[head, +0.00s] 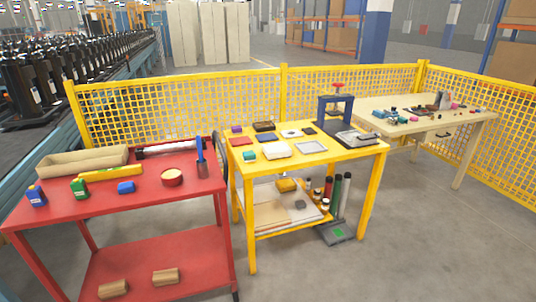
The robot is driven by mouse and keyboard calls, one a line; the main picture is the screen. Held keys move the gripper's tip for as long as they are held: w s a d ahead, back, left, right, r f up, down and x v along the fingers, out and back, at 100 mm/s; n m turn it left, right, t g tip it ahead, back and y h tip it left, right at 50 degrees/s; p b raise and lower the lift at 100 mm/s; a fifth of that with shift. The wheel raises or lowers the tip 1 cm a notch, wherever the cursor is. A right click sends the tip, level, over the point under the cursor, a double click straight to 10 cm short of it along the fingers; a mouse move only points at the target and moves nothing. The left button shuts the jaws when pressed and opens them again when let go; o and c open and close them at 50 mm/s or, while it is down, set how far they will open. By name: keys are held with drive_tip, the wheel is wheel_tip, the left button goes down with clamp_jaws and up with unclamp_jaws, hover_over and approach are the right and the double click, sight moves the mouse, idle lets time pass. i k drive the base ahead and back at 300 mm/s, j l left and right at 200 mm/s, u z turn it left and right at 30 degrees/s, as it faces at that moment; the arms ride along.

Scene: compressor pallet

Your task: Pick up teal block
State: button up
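A small teal block (249,155) lies on the top of the yellow table (318,158), near its front left edge. A small teal item (379,114) also shows on the wooden table (440,122) at the right, too small to make out. My gripper is not in view.
A red cart (150,190) with bottles, a tray and a tin stands left of the yellow table. A red-and-blue press (336,105) stands at the yellow table's back. Yellow mesh fencing (180,105) runs behind. The floor in front at right (420,250) is clear.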

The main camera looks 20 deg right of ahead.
sight(249, 156)
drive_tip(key=i+j, duration=0.1)
drive_tip(key=i, duration=1.35)
drive_tip(key=i+j, duration=0.1)
drive_tip(key=i, duration=1.4)
